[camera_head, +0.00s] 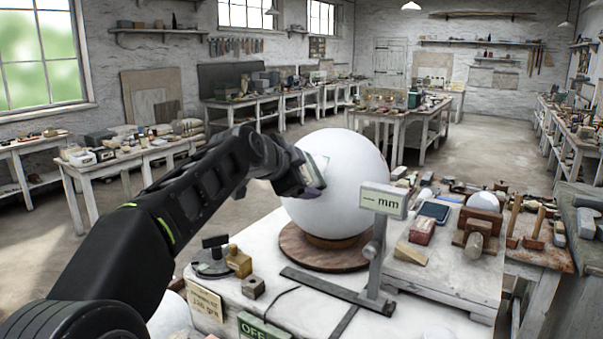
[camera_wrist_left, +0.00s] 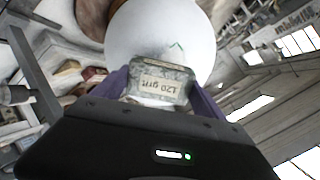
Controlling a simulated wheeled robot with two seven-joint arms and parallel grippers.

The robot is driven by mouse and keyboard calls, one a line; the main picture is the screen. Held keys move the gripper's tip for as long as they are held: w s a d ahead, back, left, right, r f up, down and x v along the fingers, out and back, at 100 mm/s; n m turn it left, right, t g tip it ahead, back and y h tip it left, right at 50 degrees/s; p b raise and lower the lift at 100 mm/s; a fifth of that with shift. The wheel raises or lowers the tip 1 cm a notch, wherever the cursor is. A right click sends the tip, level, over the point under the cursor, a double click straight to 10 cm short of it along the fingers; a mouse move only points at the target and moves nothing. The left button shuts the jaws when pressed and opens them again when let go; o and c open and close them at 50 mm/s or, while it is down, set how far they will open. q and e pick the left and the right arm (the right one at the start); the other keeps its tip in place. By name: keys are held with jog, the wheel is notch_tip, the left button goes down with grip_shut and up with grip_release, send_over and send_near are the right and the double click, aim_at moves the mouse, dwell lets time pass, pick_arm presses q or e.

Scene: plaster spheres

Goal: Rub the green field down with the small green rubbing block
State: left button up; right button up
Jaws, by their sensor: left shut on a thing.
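A large white plaster sphere (camera_head: 345,190) rests on a round brown base (camera_head: 300,247) on the bench. A thin green mark (camera_wrist_left: 177,45) shows on the sphere just beyond the block. The rest of the green field is hidden or turned away. My right gripper is not in view.
A grey gauge stand marked "mm" (camera_head: 383,202) stands just right of the sphere. Tools and a blue-screened device (camera_head: 433,212) crowd the right side of the bench.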

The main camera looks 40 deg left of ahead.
pick_arm(q)
jog(key=shift+w+f, duration=0.1)
jog(key=shift+w, duration=0.25)
jog(key=shift+w+a+f, duration=0.15)
jog(key=shift+w+f, duration=0.1)
jog(key=shift+w, duration=0.25)
dwell(0.5)
jog(key=shift+f, duration=0.1)
jog(key=shift+s+d+f+b, duration=0.1)
jog(key=shift+d+f+b, duration=0.2)
jog(key=shift+b, duration=0.3)
jog(key=shift+d, duration=0.1)
jog(key=shift+s+d+f+b, duration=0.1)
jog(key=shift+d+f+b, duration=0.3)
jog(key=shift+b, duration=0.25)
jog(key=shift+r, duration=0.1)
